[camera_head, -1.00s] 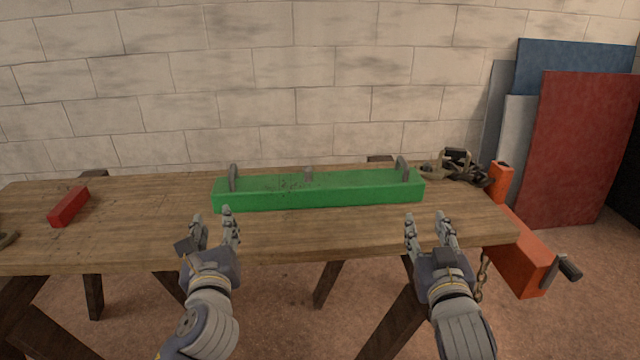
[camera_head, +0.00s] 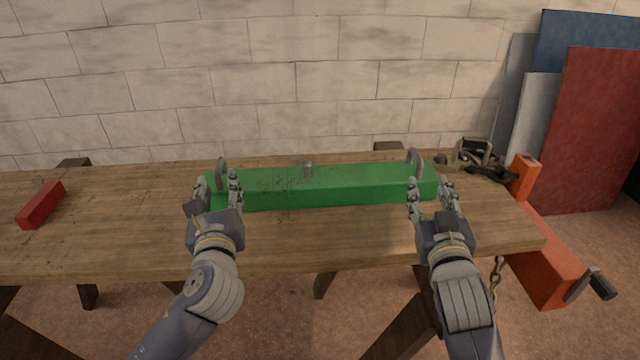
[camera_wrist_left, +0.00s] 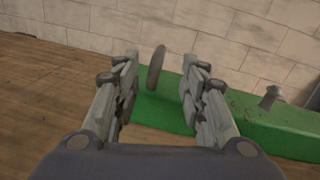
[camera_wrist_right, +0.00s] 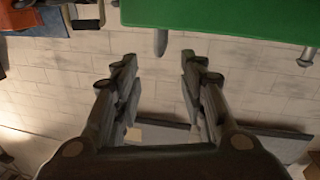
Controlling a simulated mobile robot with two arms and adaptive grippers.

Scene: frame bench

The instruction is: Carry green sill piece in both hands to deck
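The green sill piece (camera_head: 320,188) is a long block lying on the wooden bench, with a grey upright handle near each end and a short peg (camera_head: 307,169) between them. My left gripper (camera_head: 218,181) is open at its left end. In the left wrist view the left handle (camera_wrist_left: 157,68) stands beyond and between the spread fingers (camera_wrist_left: 160,85). My right gripper (camera_head: 429,184) is open at the right end, near the right handle (camera_head: 414,160). The right wrist view shows the piece (camera_wrist_right: 220,15) upside down, beyond the empty fingers (camera_wrist_right: 160,75). I cannot identify the deck.
A red block (camera_head: 41,204) lies at the bench's left. A dark metal tool (camera_head: 478,160) lies at the back right corner. An orange vise-like part (camera_head: 548,270) is at the bench's right end. Coloured panels (camera_head: 597,130) lean on the wall.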

